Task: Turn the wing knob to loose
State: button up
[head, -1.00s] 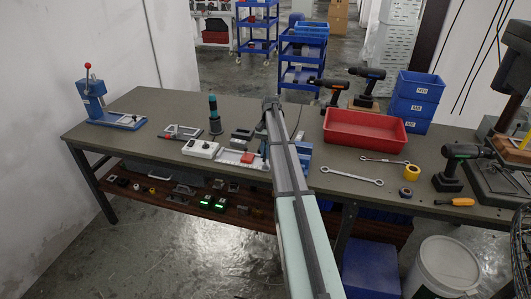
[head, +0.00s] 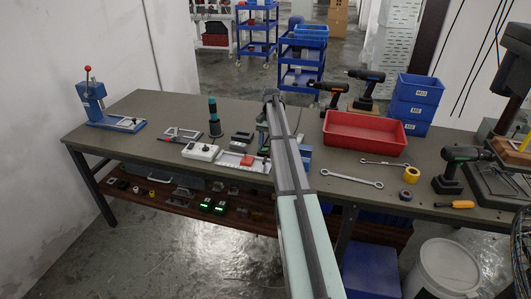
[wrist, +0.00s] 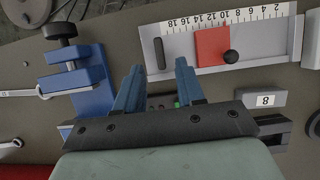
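My gripper (wrist: 160,68) shows in the wrist view with two blue fingers spread apart and nothing between them. Beyond the fingertips lies a grey slide fixture (wrist: 270,62) with a white scale, a red slider (wrist: 211,45) and a round black knob (wrist: 230,57). A narrow black oval piece (wrist: 159,53) stands at its left end, just ahead of the fingertips. I cannot tell for sure which part is the wing knob. In the head view, my arm hides the fingers; the fixture (head: 233,158) and red slider (head: 247,160) lie left of the arm.
A blue vise (wrist: 85,75) with a black screw knob stands left of my fingers in the wrist view. A block labelled 8 (wrist: 265,101) lies to the right.

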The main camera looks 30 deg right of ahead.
jog(key=w+d, duration=0.8)
jog(key=shift+w+d+r, duration=0.25)
jog(key=shift+w+d, duration=0.05)
jog(key=shift+d, duration=0.05)
